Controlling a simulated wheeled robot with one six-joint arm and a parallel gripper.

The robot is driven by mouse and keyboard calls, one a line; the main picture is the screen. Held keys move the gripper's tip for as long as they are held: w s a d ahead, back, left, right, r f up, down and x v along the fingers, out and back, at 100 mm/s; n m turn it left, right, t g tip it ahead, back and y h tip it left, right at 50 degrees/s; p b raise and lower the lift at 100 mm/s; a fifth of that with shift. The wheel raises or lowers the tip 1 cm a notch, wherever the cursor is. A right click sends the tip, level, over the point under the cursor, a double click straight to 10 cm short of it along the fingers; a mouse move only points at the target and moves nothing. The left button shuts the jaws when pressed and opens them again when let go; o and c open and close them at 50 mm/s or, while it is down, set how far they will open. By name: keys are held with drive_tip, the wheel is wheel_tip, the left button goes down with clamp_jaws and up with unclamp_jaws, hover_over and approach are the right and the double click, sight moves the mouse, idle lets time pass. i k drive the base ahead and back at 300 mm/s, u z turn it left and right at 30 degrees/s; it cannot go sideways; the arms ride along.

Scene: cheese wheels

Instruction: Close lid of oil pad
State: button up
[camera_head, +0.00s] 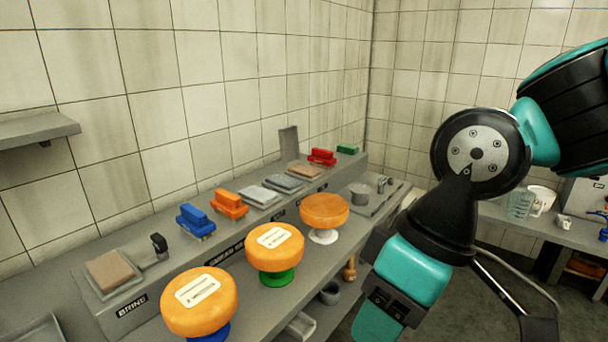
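A tan pad (305,172) sits in a grey tray near the far end of the raised back shelf. A grey flat panel (289,142) stands upright behind it against the wall, looking like its open lid. No oil label is readable, so I cannot confirm from text that this is the oil pad. My arm's black and teal links fill the right side, and the lower teal link runs out of the bottom edge. My gripper is not visible, and nothing of mine is seen touching the pad or panel.
Three orange cheese wheels (200,301), (274,246), (325,210) stand on coloured pedestals before the shelf. Blue (195,221), orange (229,204), red (321,157) and green (347,149) brushes line it. A tan pad (110,270) labelled BRINE is at the near end.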

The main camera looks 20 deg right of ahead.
sight(288, 136)
drive_tip(key=u, duration=0.25)
drive_tip(key=i, duration=0.9)
drive_tip(key=z, duration=0.5)
drive_tip(key=k, duration=1)
drive_tip(key=z, duration=0.15)
drive_tip(key=i, duration=1.7)
drive_tip(key=u, duration=2.6)
